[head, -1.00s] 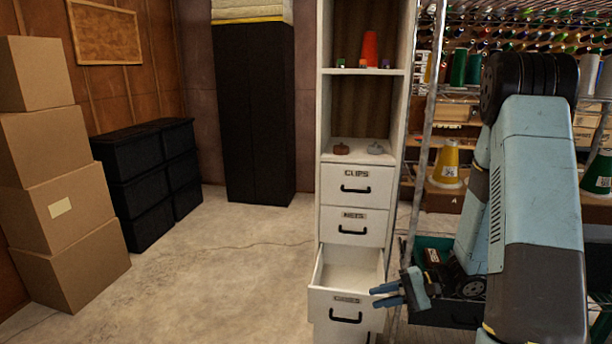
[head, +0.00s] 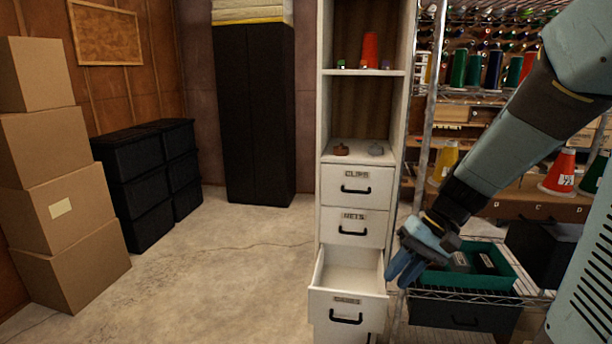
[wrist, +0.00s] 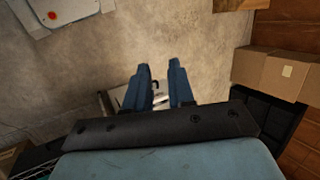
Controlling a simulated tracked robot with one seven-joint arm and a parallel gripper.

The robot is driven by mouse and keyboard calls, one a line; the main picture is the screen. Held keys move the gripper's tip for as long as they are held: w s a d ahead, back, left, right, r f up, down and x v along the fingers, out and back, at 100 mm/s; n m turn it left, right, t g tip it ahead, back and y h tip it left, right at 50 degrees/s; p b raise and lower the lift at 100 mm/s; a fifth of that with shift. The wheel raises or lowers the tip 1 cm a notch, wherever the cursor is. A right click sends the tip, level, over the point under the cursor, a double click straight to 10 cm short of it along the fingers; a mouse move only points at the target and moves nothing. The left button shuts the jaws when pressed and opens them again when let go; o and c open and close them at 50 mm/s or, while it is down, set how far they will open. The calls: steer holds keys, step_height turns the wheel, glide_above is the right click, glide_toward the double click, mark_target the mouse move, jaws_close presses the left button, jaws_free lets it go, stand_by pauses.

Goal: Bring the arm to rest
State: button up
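My gripper (head: 400,274) has blue fingers and hangs pointing down, just right of the pulled-out drawer. My arm reaches down to it from the upper right. In the wrist view the two fingers (wrist: 160,75) stand apart with nothing between them. The open drawer (head: 347,278) of the white cabinet (head: 327,190) looks empty inside. Whether the fingers touch the drawer's side cannot be told. Part of the drawer and its black handle show beyond the fingers in the wrist view.
A green bin (head: 512,272) with dark items stands on the wire rack right of my gripper. Cones and spools fill the rack behind my arm. Cardboard boxes (head: 75,215) and black crates (head: 150,170) stand at left. The concrete floor (head: 225,265) in the middle is clear.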

steer(key=s+d+r+t+h, duration=0.2)
steer(key=s+r+t+h, duration=0.1)
steer(key=r, duration=0.3)
steer(key=s+d+r+n+t+h, duration=0.1)
steer(key=s+d+r+t+h, duration=0.1)
steer(key=r, duration=0.5)
steer(key=s+t+h, duration=0.1)
steer(key=s, duration=0.1)
steer(key=shift+s+d+t, duration=0.4)
